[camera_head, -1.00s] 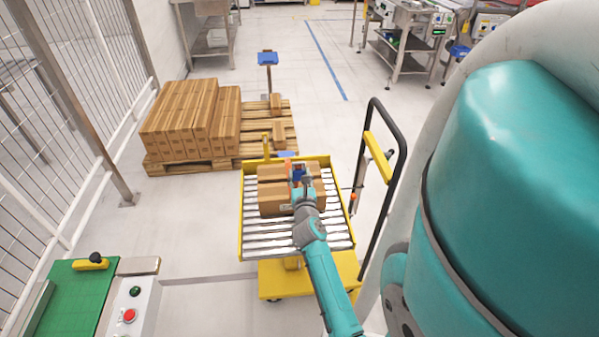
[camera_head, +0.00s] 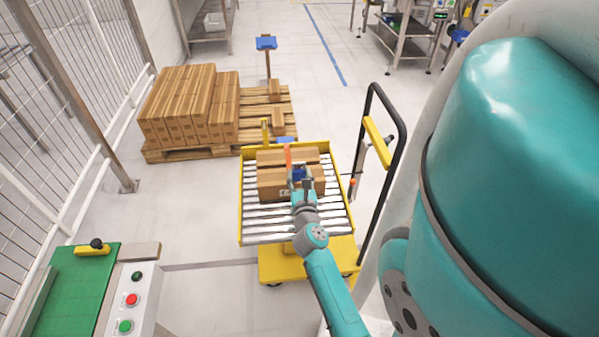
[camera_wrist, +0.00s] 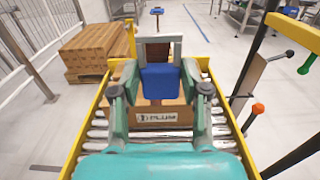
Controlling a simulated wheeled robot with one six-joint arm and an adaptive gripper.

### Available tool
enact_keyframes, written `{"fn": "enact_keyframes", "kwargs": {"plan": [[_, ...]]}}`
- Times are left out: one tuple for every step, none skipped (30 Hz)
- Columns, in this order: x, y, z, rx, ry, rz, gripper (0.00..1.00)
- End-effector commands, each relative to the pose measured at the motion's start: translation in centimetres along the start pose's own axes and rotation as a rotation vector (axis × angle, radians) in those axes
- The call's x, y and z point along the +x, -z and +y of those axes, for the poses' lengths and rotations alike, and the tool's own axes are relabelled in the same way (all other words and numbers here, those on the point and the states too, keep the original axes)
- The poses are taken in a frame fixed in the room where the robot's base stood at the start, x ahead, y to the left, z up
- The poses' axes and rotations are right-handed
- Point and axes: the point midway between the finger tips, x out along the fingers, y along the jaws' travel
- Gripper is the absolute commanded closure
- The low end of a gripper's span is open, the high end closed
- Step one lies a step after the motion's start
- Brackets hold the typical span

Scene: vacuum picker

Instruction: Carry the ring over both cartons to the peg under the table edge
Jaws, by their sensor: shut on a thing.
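My gripper (camera_wrist: 160,92) is shut on a blue block (camera_wrist: 160,82). A grey squared frame (camera_wrist: 178,50), which looks like the ring, stands beyond the block and seems joined to it. In the head view my gripper (camera_head: 300,180) is over two brown cartons, a rear one (camera_head: 270,157) and a front one (camera_head: 272,184), side by side on a yellow-edged roller table (camera_head: 242,205). The front carton (camera_wrist: 150,117) shows a printed label in the wrist view. Height above the cartons is hard to tell. I cannot make out the peg under the table edge.
A black-and-yellow cart handle (camera_head: 377,150) rises right of the table. A pallet with stacked cartons (camera_head: 190,105) stands behind left. A blue-topped post (camera_head: 266,43) stands farther back. A green surface with a button box (camera_head: 135,300) is front left; a mesh fence borders the left.

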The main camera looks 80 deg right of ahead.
Motion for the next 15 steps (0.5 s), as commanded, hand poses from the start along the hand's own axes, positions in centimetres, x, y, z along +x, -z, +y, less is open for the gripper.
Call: {"fn": "enact_keyframes", "kwargs": {"plan": [[-0.4,0.1,0.0,-0.001,-0.001,0.001,0.97],[-0.6,0.1,0.1,0.000,-0.001,0.002,0.97],[-0.9,0.1,0.1,0.000,0.000,0.002,0.97],[-1.1,0.1,0.1,-0.001,0.000,0.001,0.97],[-1.3,0.0,0.1,-0.001,0.000,0.001,0.97],[-1.5,0.1,0.1,0.000,0.000,0.001,0.97],[-1.8,0.1,0.1,-0.001,0.000,0.002,0.97],[-2.0,0.1,0.1,-0.001,0.000,0.002,0.97],[-2.2,0.1,0.2,0.000,-0.001,0.002,0.97],[-2.4,0.1,0.2,0.000,-0.001,0.002,0.97],[-2.6,0.1,0.2,-0.001,-0.001,0.001,0.97],[-2.9,0.1,0.3,-0.001,-0.001,0.001,0.97],[-3.1,0.1,0.3,0.000,-0.001,0.002,0.97],[-3.3,0.1,0.3,0.000,-0.001,0.002,0.97],[-3.6,0.1,0.3,-0.002,-0.001,0.002,0.97]]}}
